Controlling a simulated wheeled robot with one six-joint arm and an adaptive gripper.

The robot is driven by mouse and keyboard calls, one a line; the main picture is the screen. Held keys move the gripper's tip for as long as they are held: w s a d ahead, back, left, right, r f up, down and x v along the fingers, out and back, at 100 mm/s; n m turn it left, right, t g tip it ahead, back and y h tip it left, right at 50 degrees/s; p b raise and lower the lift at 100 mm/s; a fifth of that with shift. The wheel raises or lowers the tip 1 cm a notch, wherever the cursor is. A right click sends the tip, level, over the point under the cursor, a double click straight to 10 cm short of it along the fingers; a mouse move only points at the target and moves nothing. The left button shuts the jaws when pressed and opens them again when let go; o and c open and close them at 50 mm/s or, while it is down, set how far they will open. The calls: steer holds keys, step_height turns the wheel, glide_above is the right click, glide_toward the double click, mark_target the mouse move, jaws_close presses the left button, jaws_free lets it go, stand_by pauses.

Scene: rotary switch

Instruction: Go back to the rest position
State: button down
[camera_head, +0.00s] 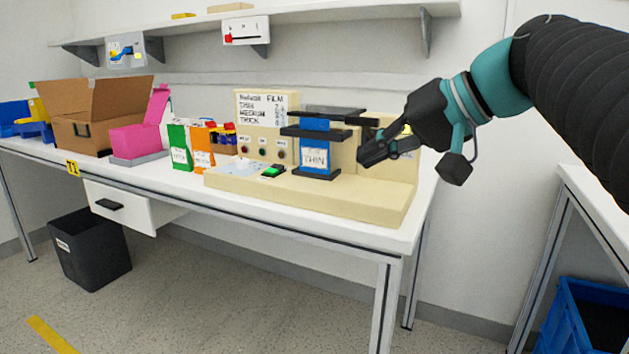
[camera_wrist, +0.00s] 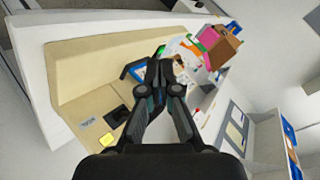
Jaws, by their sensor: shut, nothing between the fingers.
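My gripper (camera_head: 374,153) is shut and empty, in the air in front of the right part of the beige machine (camera_head: 300,199). In the wrist view my gripper (camera_wrist: 158,72) points over the machine, its fingers together. A blue piece labelled THIN (camera_head: 315,160) stands in the machine's black frame. In the wrist view a black block (camera_wrist: 117,116) and a yellow patch (camera_wrist: 106,140) show on the beige panel, apart from the fingers. In the head view my gripper hides much of this panel area. I cannot tell the rotary switch's setting.
The machine stands on a white table (camera_head: 270,222). A cardboard box (camera_head: 98,108), a pink box (camera_head: 138,137), and green and orange packets (camera_head: 203,145) stand to its left. A shelf (camera_head: 300,22) runs above. A blue crate (camera_head: 570,315) sits at lower right.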

steer(key=s+d+f+h, duration=0.2)
steer(key=s+f, duration=0.3)
steer(key=f, duration=0.4)
steer(key=s+d+f+h+p, duration=0.1)
steer(key=s+d+f+h, duration=0.2)
steer(key=f, duration=0.6)
steer(key=s+d+f+h+p, duration=0.1)
steer(key=s+d+f+h, duration=0.1)
steer(key=s+f, duration=0.4)
step_height(320, 180, down, 4)
steer(key=shift+s+d+f+g+h, duration=0.1)
steer(key=shift+s+d+g+h, duration=0.25)
steer(key=shift+h, duration=0.55)
